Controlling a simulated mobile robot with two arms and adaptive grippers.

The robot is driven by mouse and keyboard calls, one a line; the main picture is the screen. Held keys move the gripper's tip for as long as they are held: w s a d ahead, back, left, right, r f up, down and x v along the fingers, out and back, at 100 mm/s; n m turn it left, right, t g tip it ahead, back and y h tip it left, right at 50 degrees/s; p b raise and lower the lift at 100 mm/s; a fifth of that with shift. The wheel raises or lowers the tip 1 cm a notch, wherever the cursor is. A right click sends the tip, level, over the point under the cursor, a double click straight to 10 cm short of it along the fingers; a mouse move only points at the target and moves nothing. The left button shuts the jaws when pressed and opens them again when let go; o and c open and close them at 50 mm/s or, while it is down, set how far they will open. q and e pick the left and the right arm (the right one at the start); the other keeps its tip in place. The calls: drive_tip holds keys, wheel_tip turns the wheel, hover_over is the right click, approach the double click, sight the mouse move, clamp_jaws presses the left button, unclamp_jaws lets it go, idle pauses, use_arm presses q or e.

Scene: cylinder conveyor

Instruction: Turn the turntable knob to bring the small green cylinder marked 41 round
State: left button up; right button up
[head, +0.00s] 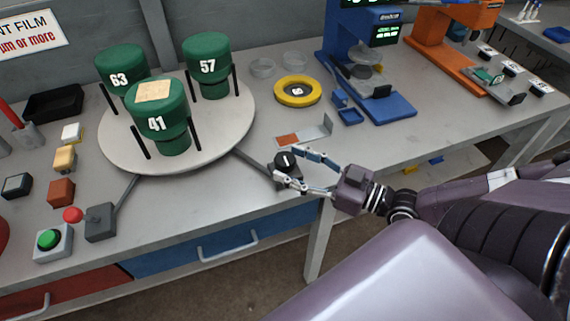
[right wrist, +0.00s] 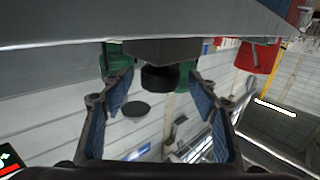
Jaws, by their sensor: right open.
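The grey round turntable (head: 215,140) carries three green cylinders. The one marked 41 (head: 157,124) stands at the front with a tan patch on top; 63 (head: 121,64) is behind left and 57 (head: 208,66) behind right. The black knob (head: 285,160) with a white mark sits on a small base at the table's front, joined to the turntable by a grey bar. My right gripper (head: 289,164) is open, with a finger on either side of the knob. In the right wrist view the knob (right wrist: 160,77) lies between the blue-padded fingertips, with gaps on both sides. My left gripper is out of view.
A small metal tray with a brown patch (head: 304,133) lies just behind the knob. A yellow ring (head: 297,92) and a blue device (head: 365,85) stand farther back. A red button and a green button (head: 48,239) are at the front left.

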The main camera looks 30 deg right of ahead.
drive_tip(key=shift+b+x, duration=0.3)
drive_tip(key=shift+x, duration=0.95)
drive_tip(key=shift+c, duration=0.7)
